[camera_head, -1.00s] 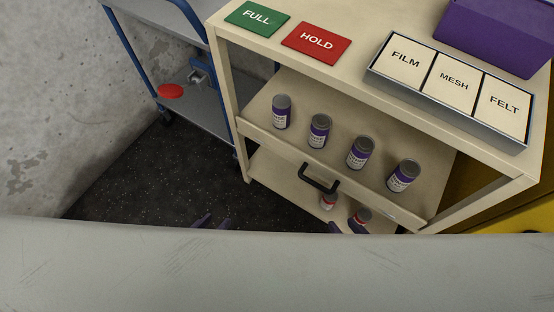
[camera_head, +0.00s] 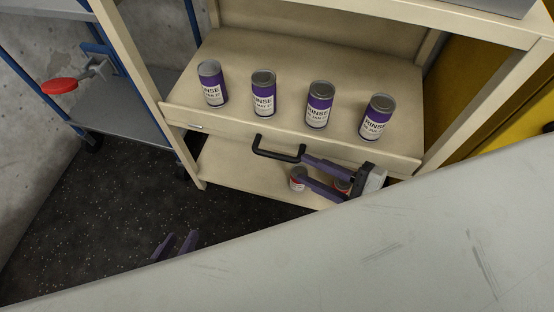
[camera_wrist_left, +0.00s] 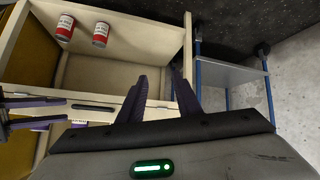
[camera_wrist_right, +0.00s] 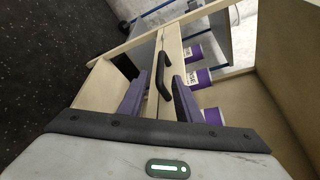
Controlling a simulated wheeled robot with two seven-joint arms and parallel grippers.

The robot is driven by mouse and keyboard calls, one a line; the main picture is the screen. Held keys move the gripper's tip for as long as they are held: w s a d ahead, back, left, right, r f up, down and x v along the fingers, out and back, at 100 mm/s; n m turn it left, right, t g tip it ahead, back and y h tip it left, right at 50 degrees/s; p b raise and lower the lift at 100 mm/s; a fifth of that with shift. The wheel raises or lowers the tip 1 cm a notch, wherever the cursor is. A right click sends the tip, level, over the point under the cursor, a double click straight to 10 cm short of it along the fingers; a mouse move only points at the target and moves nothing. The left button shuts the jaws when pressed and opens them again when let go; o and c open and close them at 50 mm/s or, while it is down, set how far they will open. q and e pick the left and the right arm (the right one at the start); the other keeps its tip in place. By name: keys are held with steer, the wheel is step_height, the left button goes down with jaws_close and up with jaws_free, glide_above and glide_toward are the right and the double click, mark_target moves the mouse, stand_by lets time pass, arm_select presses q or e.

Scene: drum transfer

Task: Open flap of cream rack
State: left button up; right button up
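The cream rack (camera_head: 300,25) stands ahead. Its flap (camera_head: 222,129) runs along the front of the middle shelf and bears a black handle (camera_head: 278,149). My right gripper (camera_head: 303,165) is open, its fingers pointing left at the handle's right end. In the right wrist view the handle (camera_wrist_right: 163,72) lies between and just beyond the two fingertips; I cannot tell whether they touch it. My left gripper (camera_head: 176,243) is open and empty, low over the floor, left of the rack. In the left wrist view its fingers (camera_wrist_left: 160,80) are apart with nothing between.
Several purple-and-white RINSE cans (camera_head: 263,92) stand on the shelf behind the flap. Red-and-white cans (camera_wrist_left: 100,35) stand on the lower shelf. A blue-framed cart (camera_head: 120,115) with a red-ended clamp (camera_head: 60,86) stands left. A grey surface (camera_head: 400,240) crosses the foreground.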

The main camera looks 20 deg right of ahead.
mark_target(285, 160)
steer(key=b+x, duration=0.2)
steer(key=x, duration=0.7)
steer(key=shift+w+a, duration=0.2)
steer(key=shift+w, duration=0.05)
jaws_close()
